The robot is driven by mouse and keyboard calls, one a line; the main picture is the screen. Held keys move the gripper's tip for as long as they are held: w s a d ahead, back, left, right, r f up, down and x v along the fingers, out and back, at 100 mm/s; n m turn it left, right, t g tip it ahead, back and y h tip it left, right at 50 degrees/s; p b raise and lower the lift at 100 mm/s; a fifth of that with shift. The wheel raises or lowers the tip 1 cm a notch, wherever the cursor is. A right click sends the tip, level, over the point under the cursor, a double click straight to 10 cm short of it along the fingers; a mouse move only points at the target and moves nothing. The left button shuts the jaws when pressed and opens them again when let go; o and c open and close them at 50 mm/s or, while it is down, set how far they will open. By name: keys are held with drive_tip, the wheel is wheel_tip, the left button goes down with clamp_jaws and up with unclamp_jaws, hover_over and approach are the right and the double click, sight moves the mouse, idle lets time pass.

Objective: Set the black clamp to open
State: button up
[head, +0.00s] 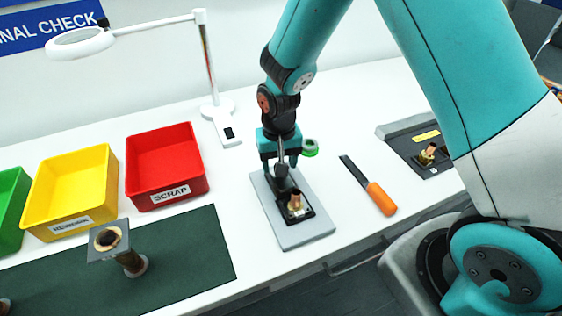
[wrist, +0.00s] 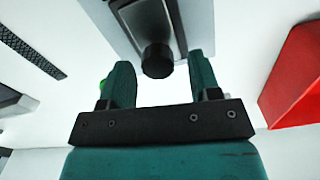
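The black clamp (head: 305,212) sits on a grey plate (head: 262,208) on the white table, with a copper-coloured piece (head: 295,201) at its near end. Its dark knob-ended handle (head: 282,171) stands up at the far end, below my gripper (head: 280,160). In the wrist view the round black knob (wrist: 157,60) lies between and just beyond the fingertips of my gripper (wrist: 161,72). The fingers are apart, with white gaps on both sides of the knob. My gripper hides part of the clamp's far end in the head view.
An orange-handled file (head: 379,198), a green tape roll (head: 310,148) and a dark fixture (head: 420,150) lie to the right. Red (head: 180,195), yellow (head: 90,215) and green (head: 8,215) bins stand left. A magnifier lamp (head: 216,108) stands behind. A dark mat (head: 200,255) lies front left.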

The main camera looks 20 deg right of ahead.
wheel_tip(320, 180, up, 17)
drive_tip(key=b, duration=0.2)
drive_tip(key=shift+r, duration=0.2)
drive_tip(key=shift+s, duration=0.1)
idle(0.4)
drive_tip(key=s+a+r+n+y, duration=0.1)
drive_tip(key=s+n, duration=0.3)
drive_tip(key=s, duration=0.6)
drive_tip(key=s+a+r+n+y, duration=0.2)
drive_tip(key=s+n, duration=0.3)
drive_tip(key=s, duration=0.6)
drive_tip(key=shift+s+a+r+y, duration=0.15)
drive_tip(key=shift+a+r+y, duration=0.15)
drive_tip(key=shift+a+y, duration=0.35)
